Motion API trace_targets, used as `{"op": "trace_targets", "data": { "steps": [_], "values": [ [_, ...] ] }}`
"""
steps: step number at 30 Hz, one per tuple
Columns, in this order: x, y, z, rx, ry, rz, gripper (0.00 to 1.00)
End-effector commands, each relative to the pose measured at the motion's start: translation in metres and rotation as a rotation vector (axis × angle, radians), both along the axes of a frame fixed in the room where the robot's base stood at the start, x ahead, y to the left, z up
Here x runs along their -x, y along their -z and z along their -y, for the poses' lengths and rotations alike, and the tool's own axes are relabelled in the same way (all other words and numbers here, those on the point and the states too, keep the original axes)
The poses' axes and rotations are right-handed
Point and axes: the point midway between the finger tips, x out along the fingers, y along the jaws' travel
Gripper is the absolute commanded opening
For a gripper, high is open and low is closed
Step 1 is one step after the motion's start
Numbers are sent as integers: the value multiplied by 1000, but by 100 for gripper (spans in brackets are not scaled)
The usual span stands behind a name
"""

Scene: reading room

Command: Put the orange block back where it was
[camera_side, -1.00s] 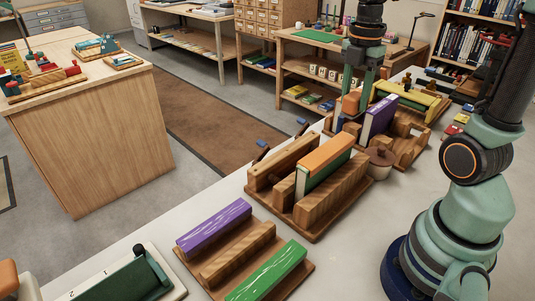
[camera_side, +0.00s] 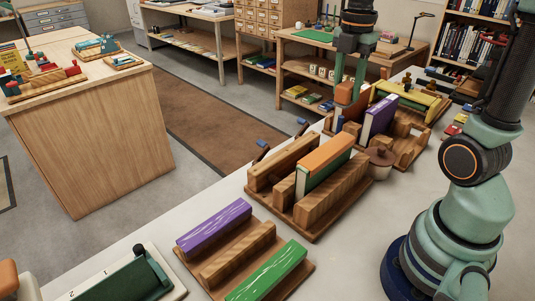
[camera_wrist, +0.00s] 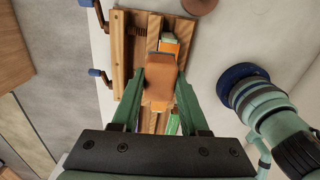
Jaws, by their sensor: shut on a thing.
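My gripper (camera_side: 350,88) is shut on a worn orange block (camera_side: 347,95), which stands upright between the green fingers. In the side view the block is at the left end of the farther wooden rack (camera_side: 412,150), left of a purple book (camera_side: 379,118). I cannot tell whether its lower end touches the rack. In the wrist view the block (camera_wrist: 160,84) fills the space between my fingertips (camera_wrist: 160,92) and hides part of the wooden rack behind it.
A nearer wooden rack (camera_side: 322,208) holds an orange-topped green book (camera_side: 325,160). A lidded pot (camera_side: 380,162) stands close on its right. A front rack (camera_side: 236,256) carries a purple block (camera_side: 214,226) and a green block (camera_side: 267,273). Bare white table lies right of the racks.

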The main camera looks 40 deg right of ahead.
Motion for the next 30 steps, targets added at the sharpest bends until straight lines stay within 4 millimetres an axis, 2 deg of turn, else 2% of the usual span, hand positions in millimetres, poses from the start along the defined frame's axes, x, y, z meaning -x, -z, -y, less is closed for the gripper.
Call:
{"op": "trace_targets", "data": {
  "steps": [5,9,15,21,24,27,30],
  "values": [
    [-54,-3,-44,-1,-159,-2,0],
    [-98,-1,-98,-1,-308,-3,0],
    [-140,9,-185,-1,-504,-4,0],
    [-157,21,-263,0,-653,-2,0],
    [-158,25,-288,0,-700,-2,0],
    [-159,28,-302,0,-727,0,0],
    [-158,35,-309,0,-739,-3,0]
  ]
}}
